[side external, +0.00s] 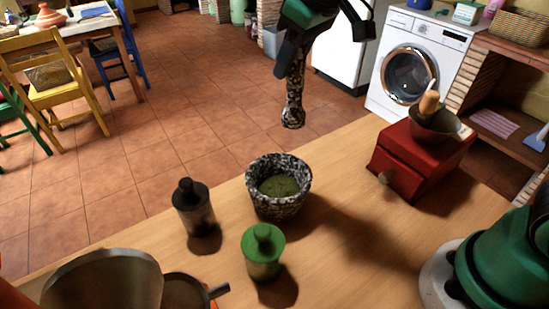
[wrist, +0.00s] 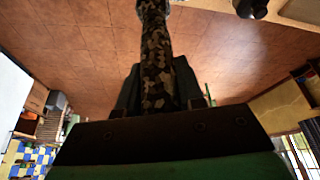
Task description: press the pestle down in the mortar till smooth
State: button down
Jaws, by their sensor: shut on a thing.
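The mortar (side external: 278,206) is a speckled grey stone bowl on the wooden counter, with green ground stuff (side external: 279,186) inside it. My gripper (side external: 297,62) is shut on the speckled stone pestle (side external: 292,105), which hangs nearly upright with its thick end down. The pestle end is in the air, well above the mortar and apart from it. In the wrist view the pestle (wrist: 157,60) runs up from between the jaws of my gripper (wrist: 158,95). The mortar is not seen in the wrist view.
A dark shaker (side external: 194,206) stands left of the mortar and a green shaker (side external: 263,252) in front of it. A red grinder (side external: 414,158) stands at the right. A metal cone-shaped vessel (side external: 103,282) is at the front left. The counter (side external: 345,225) right of the mortar is clear.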

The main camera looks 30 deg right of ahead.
jog(key=s+a+f, duration=0.2)
jog(key=a+f, duration=0.1)
jog(key=f, duration=0.7)
jog(key=shift+f, duration=0.25)
jog(key=shift+f, duration=0.1)
dwell(0.8)
dwell(1.0)
jog(key=shift+f, duration=0.15)
